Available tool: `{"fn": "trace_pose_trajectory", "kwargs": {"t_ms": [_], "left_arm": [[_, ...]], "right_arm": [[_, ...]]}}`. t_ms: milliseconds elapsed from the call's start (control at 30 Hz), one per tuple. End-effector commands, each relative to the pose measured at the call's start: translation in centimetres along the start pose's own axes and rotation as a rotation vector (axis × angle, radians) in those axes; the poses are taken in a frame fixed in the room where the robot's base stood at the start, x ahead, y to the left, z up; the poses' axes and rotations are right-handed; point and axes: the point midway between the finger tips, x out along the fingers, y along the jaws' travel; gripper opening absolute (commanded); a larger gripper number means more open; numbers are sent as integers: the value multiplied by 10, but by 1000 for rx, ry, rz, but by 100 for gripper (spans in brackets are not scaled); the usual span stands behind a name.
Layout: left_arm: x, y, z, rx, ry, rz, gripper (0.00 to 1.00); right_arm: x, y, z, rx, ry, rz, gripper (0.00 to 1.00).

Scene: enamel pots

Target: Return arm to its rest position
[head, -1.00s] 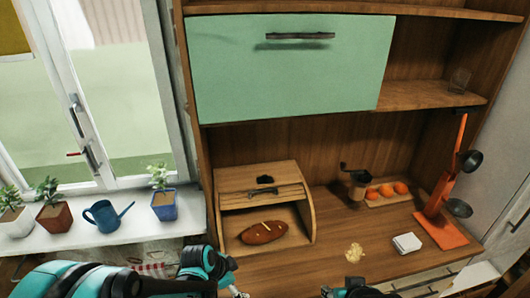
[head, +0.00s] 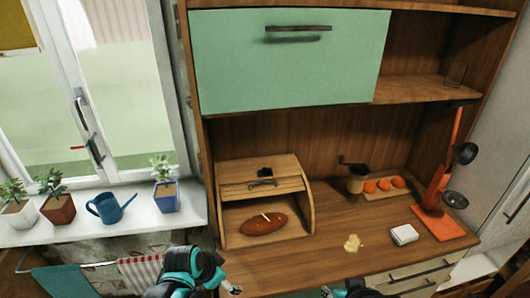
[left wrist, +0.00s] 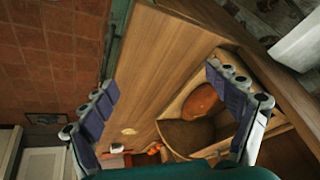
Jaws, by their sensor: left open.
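My left gripper (head: 234,291) is low at the bottom edge of the head view, in front of the wooden counter (head: 290,271). In the left wrist view its two fingers (left wrist: 160,78) are spread wide with nothing between them. The bread box (head: 309,193) stands on the counter with its front open and a brown loaf (head: 264,224) inside. The loaf also shows in the left wrist view (left wrist: 202,101). My right gripper (head: 326,291) barely shows at the bottom edge; its fingers are too small to read.
A coffee grinder (head: 356,182), a tray of orange fruit (head: 384,185), an orange utensil stand (head: 437,222), a white block (head: 404,234) and a yellowish patch (head: 352,243) are on the counter. Potted plants and a blue watering can (head: 110,208) stand on the sill. Towels hang below it.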

Motion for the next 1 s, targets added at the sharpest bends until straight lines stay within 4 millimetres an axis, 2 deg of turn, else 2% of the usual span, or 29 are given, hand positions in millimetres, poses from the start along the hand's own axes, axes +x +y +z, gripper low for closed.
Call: {"fn": "trace_pose_trajectory", "kwargs": {"t_ms": [300,433,633,1000], "left_arm": [[-66,3,41,-409,46,-161,89],[-84,7,58,-557,82,-214,89],[-97,10,73,-680,118,-255,89],[-99,10,74,-698,125,-260,89]], "right_arm": [[15,0,11,0,0,0,40],[19,0,14,0,0,0,40],[22,0,16,0,0,0,40],[21,0,15,0,0,0,40]]}}
